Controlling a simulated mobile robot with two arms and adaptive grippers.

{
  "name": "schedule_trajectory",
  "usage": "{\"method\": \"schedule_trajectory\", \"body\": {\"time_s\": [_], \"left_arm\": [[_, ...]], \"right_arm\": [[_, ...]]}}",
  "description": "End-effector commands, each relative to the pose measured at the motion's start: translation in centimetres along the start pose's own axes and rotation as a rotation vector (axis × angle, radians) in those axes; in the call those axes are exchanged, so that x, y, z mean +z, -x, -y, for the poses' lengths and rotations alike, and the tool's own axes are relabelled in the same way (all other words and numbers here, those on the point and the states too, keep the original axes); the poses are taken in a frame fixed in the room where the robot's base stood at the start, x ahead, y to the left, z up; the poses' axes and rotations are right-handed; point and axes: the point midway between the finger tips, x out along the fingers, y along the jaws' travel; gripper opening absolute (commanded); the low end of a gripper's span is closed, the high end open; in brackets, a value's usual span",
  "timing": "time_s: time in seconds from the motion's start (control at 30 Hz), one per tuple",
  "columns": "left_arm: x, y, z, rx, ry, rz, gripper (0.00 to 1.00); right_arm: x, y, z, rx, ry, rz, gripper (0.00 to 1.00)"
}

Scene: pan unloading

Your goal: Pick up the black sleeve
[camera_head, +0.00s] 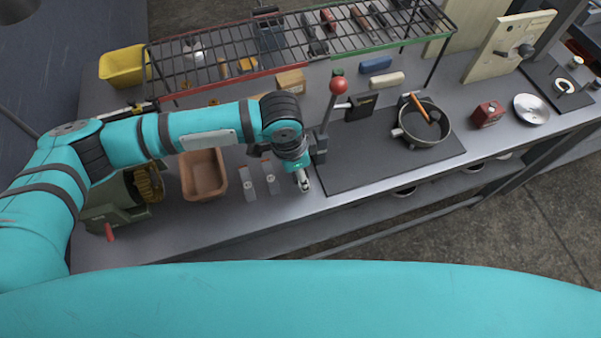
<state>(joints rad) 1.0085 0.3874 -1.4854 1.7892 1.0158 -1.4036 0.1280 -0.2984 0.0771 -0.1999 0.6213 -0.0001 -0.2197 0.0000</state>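A flat black piece (362,106), which may be the black sleeve, lies at the back left of the dark mat (345,160); I cannot tell for sure. A grey pan (424,124) stands on the mat's right part. It holds an orange-brown stick-like thing (419,107) that leans over its rim, with a dark piece near its upper left edge. My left gripper (304,184) points down at the mat's front left corner, well to the left of the pan and in front of the black piece. Its fingertips are too small to read. My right gripper is not in view.
A lever with a red ball (337,85) rises just beyond my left gripper. A wire rack (290,45) with tools overhangs the bench's back. A brown tray (203,175) is on the left; a red box (488,113) and round dish (531,109) are on the right. The mat's front middle is clear.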

Motion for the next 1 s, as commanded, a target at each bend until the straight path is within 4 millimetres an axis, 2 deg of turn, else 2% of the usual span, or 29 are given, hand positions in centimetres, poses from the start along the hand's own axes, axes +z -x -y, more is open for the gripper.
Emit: {"method": "schedule_trajectory", "body": {"time_s": [0.03,0.3,0.33,0.57,0.67,1.0], "left_arm": [[0.0,0.0,0.0,0.000,0.000,0.000,0.42],[0.0,0.1,0.0,0.000,0.000,0.000,0.07],[0.0,0.1,0.0,0.000,0.000,0.000,0.06],[0.0,0.1,0.0,0.000,0.001,0.000,0.05],[-0.2,0.8,0.1,-0.001,0.001,-0.002,0.05],[-1.2,7.2,0.1,-0.003,0.000,-0.003,0.05]], "right_arm": [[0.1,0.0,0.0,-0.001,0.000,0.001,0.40],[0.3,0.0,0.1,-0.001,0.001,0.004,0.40],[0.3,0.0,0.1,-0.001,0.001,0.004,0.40],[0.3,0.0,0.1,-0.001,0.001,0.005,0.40],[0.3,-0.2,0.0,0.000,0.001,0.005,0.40],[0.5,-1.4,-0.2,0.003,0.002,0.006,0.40]]}}
